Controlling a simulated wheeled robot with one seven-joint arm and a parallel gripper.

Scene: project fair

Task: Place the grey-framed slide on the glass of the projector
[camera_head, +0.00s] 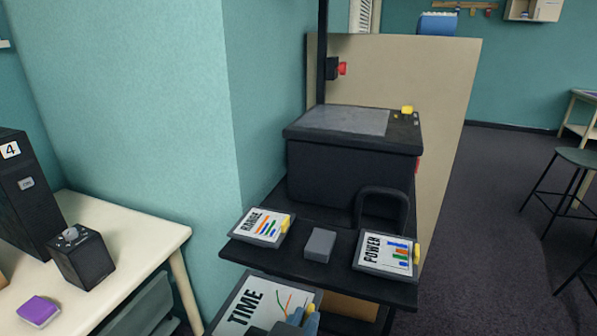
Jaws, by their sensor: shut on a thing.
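The projector (352,160) is a dark box on a black cart, with a flat grey glass (343,121) on top. The glass looks bare. My gripper (293,321) is at the bottom edge, shut on the TIME slide (250,296), a white sheet with coloured curves in a grey frame. The slide is in front of and below the cart's shelf, apart from the glass; its lower part is cut off by the picture edge. Two other framed slides lie on the shelf: RANGE (259,227) at the left and POWER (386,254) at the right, each with a yellow tab.
A grey block (320,244) sits between the shelf slides. A black handle (381,205) stands in front of the projector. A post with a red knob (342,68) rises behind it. A beige panel (452,120) stands at the right. A white table (120,222) is at the left.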

